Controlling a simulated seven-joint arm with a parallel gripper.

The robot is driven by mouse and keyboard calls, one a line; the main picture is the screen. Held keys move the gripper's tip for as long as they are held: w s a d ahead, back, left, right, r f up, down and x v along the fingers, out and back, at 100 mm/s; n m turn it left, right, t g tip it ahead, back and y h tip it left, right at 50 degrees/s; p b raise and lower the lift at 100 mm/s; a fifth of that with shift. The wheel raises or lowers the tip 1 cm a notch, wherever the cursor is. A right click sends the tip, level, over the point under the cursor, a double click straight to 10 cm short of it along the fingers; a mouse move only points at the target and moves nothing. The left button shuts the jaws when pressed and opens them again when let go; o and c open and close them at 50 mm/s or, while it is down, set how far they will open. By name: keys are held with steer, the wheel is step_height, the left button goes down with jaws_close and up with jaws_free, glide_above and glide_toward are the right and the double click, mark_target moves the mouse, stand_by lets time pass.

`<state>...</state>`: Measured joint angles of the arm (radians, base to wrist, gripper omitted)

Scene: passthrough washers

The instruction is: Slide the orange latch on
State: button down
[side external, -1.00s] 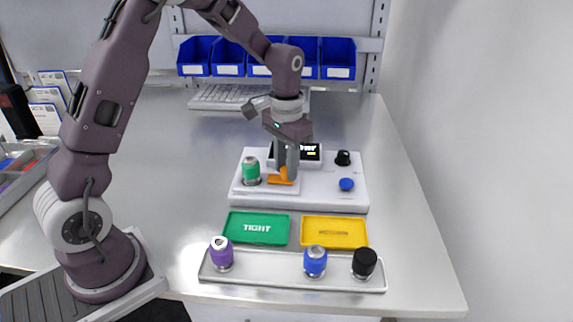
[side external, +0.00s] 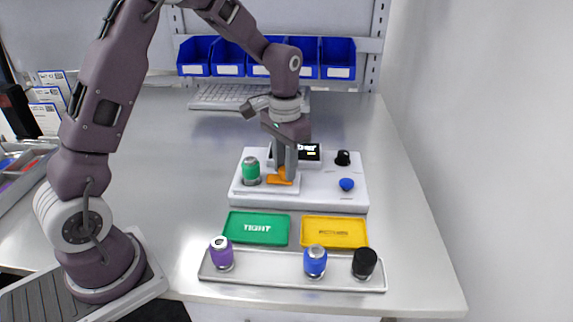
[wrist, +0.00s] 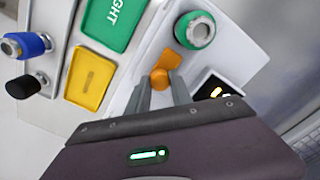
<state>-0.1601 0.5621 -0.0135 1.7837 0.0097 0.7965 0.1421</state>
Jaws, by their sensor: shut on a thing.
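The orange latch (side external: 280,180) sits on the white fixture (side external: 325,196), just right of the green cylinder (side external: 251,170), which stands upright. My gripper (side external: 284,172) reaches down to the latch and is shut on its upright knob. In the wrist view, the latch's flat orange plate (wrist: 171,58) lies beyond the knob (wrist: 159,78), which is between the two grey fingertips. The green cylinder's open top (wrist: 197,29) shows beyond the latch. A small dark display (side external: 308,152) on the fixture is partly hidden behind my gripper.
A black knob (side external: 343,158) and a blue button (side external: 347,184) are on the fixture's right. In front lie a green tray (side external: 257,240) and a yellow tray (side external: 334,246). A metal tray (side external: 290,286) holds purple (side external: 221,253), blue (side external: 315,261) and black (side external: 364,263) cylinders.

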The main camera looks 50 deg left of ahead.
mark_target(274, 178)
steer(key=shift+s+a, duration=0.85)
steer(key=shift+a, duration=0.05)
steer(key=c, duration=1.1)
jaws_free()
step_height(274, 178, up, 7)
steer(key=shift+r, duration=0.1)
